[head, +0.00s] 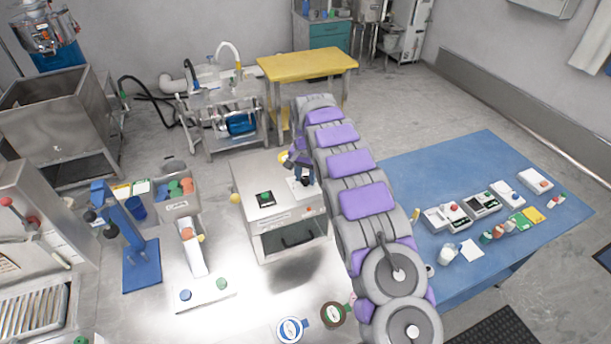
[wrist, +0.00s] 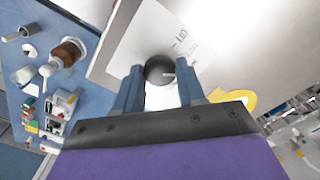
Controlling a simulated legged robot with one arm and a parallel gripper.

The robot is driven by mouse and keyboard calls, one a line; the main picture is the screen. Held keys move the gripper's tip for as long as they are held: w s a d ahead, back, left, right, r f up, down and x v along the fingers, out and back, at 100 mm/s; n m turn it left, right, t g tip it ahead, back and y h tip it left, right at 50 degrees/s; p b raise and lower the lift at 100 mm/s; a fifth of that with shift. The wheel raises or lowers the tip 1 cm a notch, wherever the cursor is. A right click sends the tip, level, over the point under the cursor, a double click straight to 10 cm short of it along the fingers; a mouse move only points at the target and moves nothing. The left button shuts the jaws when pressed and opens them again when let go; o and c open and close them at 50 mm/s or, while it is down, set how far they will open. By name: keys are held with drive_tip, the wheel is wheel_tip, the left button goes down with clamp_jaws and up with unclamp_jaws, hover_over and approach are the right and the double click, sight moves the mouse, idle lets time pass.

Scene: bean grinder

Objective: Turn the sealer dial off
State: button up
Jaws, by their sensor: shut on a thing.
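The dial (wrist: 158,68) is a round black knob with a pale pointer mark, on a white label plate (wrist: 140,45) with printed markings in the wrist view. My gripper (wrist: 158,85) has its two blue-grey fingers on either side of the dial and is shut on it. In the head view the steel box-shaped sealer (head: 262,222) stands on the bench, and my gripper (head: 303,172) is at its top right. There the dial is mostly hidden by my gripper.
A green-button panel (head: 265,199) is on the sealer's top left. A white lever device (head: 193,255) and a blue stand (head: 120,230) stand to its left. A blue table (head: 420,190) with several small devices is at right. A yellow-topped table (head: 308,64) stands behind.

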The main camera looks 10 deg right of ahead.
drive_tip(key=n, duration=0.5)
drive_tip(key=shift+r+n, duration=0.1)
drive_tip(key=shift+n, duration=0.2)
drive_tip(key=n, duration=0.5)
drive_tip(key=shift+w+n, duration=0.1)
drive_tip(key=shift+n, duration=0.2)
idle(0.3)
drive_tip(key=o, duration=1.1)
drive_tip(key=shift+c, duration=0.2)
wheel_tip(320, 180, up, 12)
wheel_tip(320, 180, up, 5)
drive_tip(key=p, duration=0.4)
hover_over(305, 178)
drive_tip(key=shift+r, duration=0.1)
